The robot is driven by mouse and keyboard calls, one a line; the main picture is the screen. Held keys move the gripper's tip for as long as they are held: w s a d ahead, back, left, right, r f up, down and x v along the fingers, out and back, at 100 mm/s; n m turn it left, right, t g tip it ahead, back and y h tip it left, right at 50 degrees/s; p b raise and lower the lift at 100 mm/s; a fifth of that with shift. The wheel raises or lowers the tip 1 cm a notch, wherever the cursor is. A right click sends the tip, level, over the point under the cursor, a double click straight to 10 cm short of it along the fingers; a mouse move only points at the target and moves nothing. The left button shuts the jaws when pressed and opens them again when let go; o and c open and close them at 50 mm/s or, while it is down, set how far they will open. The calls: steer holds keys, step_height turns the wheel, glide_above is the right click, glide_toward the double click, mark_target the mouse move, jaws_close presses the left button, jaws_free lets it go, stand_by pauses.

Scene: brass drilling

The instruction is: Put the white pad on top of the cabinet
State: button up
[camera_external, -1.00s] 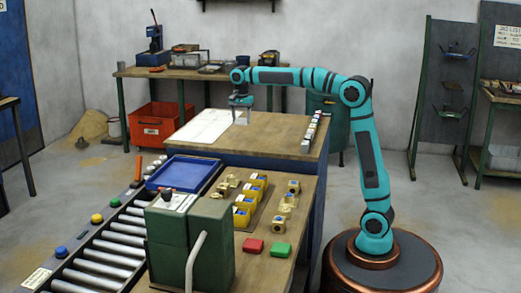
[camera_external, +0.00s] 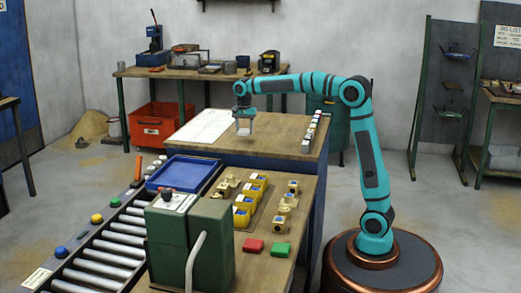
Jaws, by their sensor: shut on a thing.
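My gripper (camera_external: 243,119) points down over the wooden top of the blue-sided cabinet (camera_external: 275,132), just right of the white sheet. It is shut on a small whitish block, which I take to be the white pad (camera_external: 243,128). The fingers hide part of the pad. I cannot tell whether the pad touches the top or hangs slightly above it.
A white sheet (camera_external: 205,126) covers the top's left part. A row of small blocks (camera_external: 314,130) lines its right edge. In front stand a blue tray (camera_external: 180,174), yellow bins (camera_external: 247,200) and a green machine (camera_external: 185,240). The top's middle is clear.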

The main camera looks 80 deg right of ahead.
mark_target(244, 130)
steer(key=shift+f, duration=1.8)
steer(key=shift+f, duration=0.1)
steer(key=o, duration=1)
step_height(244, 130, up, 12)
